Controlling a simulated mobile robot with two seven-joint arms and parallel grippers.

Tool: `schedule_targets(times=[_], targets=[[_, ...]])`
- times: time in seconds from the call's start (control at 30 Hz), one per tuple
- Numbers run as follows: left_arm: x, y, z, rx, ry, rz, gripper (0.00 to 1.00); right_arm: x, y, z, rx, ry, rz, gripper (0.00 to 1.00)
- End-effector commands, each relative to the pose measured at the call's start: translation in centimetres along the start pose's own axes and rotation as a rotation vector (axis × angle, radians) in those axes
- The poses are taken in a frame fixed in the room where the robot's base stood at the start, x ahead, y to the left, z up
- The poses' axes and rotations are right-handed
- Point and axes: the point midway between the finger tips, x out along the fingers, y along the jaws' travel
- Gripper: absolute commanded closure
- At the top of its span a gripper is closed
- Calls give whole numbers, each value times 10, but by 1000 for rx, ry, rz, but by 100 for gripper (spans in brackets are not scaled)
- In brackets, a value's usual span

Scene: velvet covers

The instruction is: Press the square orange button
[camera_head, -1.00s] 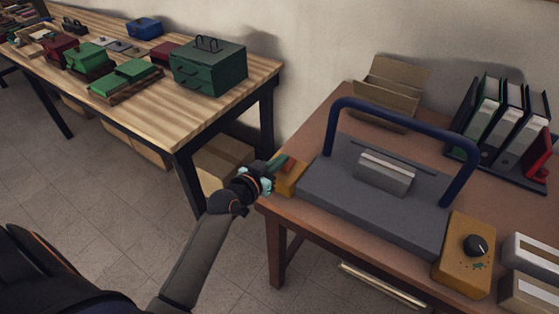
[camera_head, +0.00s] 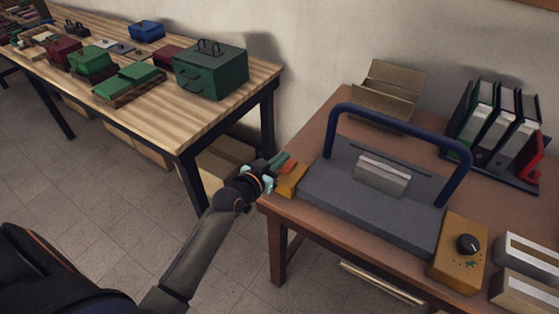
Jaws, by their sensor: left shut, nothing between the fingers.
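A grey machine (camera_head: 340,200) with a blue hoop handle (camera_head: 405,118) stands on the brown table. A small orange box (camera_head: 293,183) sits at its left end, by the table edge. A reddish-orange part (camera_head: 287,168) shows on top of this box, partly hidden by my gripper; I cannot tell its exact shape. My left gripper (camera_head: 275,171) is shut and empty, close against the left side of the box. I cannot tell whether it touches. My right gripper is out of view.
A yellow-orange control box (camera_head: 458,255) with a black knob (camera_head: 468,244) is at the machine's right end. Binders (camera_head: 500,130) and an open carton (camera_head: 390,90) stand behind. A wooden table (camera_head: 180,110) with green boxes is at the left.

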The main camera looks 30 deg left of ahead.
Motion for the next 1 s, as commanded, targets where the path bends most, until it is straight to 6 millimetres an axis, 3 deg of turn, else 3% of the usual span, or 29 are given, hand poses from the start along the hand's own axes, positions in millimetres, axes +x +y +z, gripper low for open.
schedule_targets(times=[0.3, 0.5, 1.0], targets=[[-64, 0, -2, 3, 4, -1, 100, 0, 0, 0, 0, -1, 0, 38], [-90, 0, -3, 1, 7, -1, 100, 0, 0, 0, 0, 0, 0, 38], [-100, 0, -5, 1, 10, -1, 100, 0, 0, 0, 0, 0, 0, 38]])
